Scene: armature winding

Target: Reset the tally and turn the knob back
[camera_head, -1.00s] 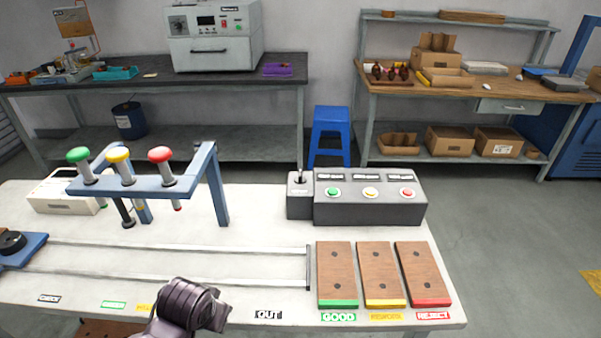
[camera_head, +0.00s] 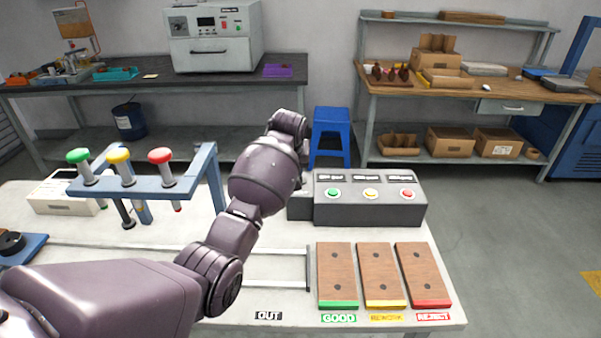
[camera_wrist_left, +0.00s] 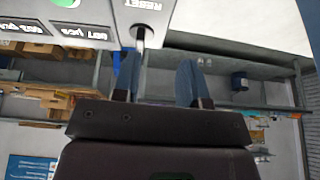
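The grey tally box (camera_head: 370,209) has small displays above green, yellow and red buttons. A smaller grey box (camera_head: 300,208) beside it is mostly hidden behind my left arm. In the left wrist view, a RESET label (camera_wrist_left: 147,4) shows upside down, with a short grey lever (camera_wrist_left: 141,36) by it. My left gripper (camera_wrist_left: 160,82) is open, and the lever is near its left-hand finger in that view; I cannot tell whether they touch. A round black knob (camera_head: 11,242) sits on a blue plate at the table's left edge. My right gripper is out of view.
A blue frame (camera_head: 130,187) with green, yellow and red plungers stands left of my arm. Three wooden boards (camera_head: 337,270) with coloured ends lie at the front right. A blue stool (camera_head: 330,135) and back benches stand behind the white table.

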